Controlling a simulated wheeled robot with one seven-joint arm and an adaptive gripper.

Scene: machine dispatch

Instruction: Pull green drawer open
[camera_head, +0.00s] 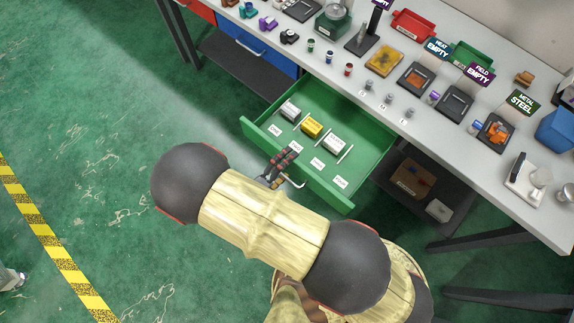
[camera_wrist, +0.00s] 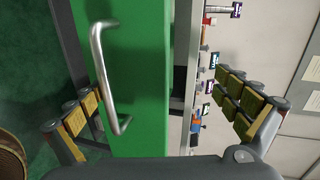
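The green drawer (camera_head: 362,132) is pulled out from under the grey table. Inside it lie a white block (camera_head: 290,111), a yellow block (camera_head: 312,126) and another white block (camera_head: 334,145), with white labels in front. Its metal handle (camera_head: 292,181) is partly hidden by my gripper (camera_head: 280,168) in the head view. In the wrist view the green drawer front (camera_wrist: 150,60) and its handle (camera_wrist: 108,78) are close ahead. My gripper (camera_wrist: 165,108) has its fingers wide apart, with the handle between them and nearer the left finger. I see no finger clamped on the handle.
A blue drawer (camera_head: 252,48) is left of the green one, shut. The tabletop (camera_head: 460,50) above holds several trays, small bottles, weights and signs such as METAL STEEL (camera_head: 522,102). A dark shelf (camera_head: 425,195) is below right.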

